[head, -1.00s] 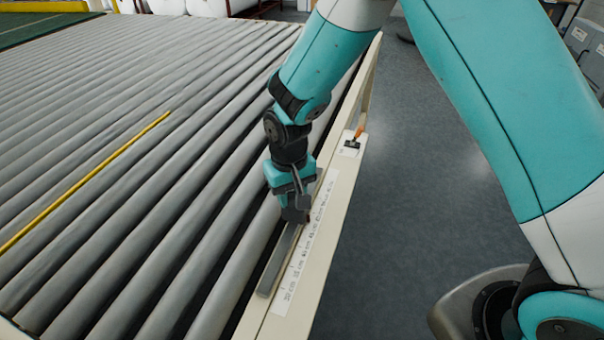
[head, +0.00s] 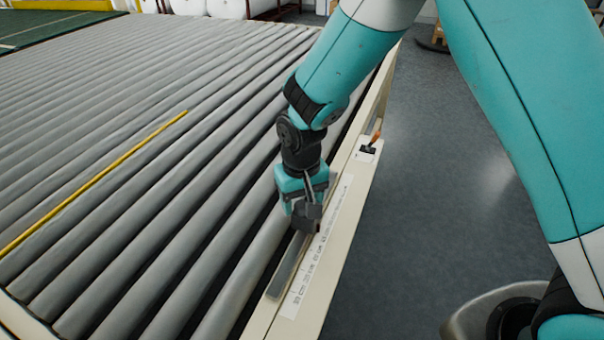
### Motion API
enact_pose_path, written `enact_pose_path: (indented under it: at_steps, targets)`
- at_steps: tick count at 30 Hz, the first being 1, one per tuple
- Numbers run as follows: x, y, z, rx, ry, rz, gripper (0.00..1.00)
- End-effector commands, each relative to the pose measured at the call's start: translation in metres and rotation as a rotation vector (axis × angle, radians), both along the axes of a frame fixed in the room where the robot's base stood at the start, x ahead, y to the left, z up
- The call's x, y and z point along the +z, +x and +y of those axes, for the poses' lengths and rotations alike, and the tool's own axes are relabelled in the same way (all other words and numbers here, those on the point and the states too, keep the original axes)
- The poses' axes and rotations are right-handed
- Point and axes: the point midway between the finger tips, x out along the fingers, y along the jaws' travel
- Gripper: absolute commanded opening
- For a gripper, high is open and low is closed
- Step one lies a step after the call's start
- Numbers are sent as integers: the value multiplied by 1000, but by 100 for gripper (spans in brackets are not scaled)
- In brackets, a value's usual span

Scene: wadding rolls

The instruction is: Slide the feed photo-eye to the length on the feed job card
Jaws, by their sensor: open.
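My gripper (head: 306,222) points down over the grey slide rail (head: 287,272) on the cream side frame of the roller bed. It is open, with its fingertips close above or around the rail. The photo-eye cannot be made out; the gripper covers that part of the rail. A white length scale (head: 309,273) with cm marks runs along the right of the rail, its figures too small to read surely. No job card can be made out.
The grey roller bed (head: 120,150) fills the left, with a yellow strip (head: 100,181) across it. A small orange-handled lever (head: 375,138) stands on the side frame (head: 340,235) beyond the scale. Open grey floor (head: 430,200) lies to the right.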

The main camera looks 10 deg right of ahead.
Motion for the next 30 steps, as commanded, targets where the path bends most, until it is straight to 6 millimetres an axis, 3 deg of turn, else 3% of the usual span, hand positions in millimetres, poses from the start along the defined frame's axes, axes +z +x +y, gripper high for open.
enact_pose_path:
  at_steps: [5, 18, 24, 30]
  targets:
    - [32, 1, 1, 0, 3, -7, 59]
    - [139, 0, 0, 0, 3, -6, 59]
    - [162, 0, 0, 0, 1, -3, 59]
    - [168, 0, 0, 0, 0, -1, 59]
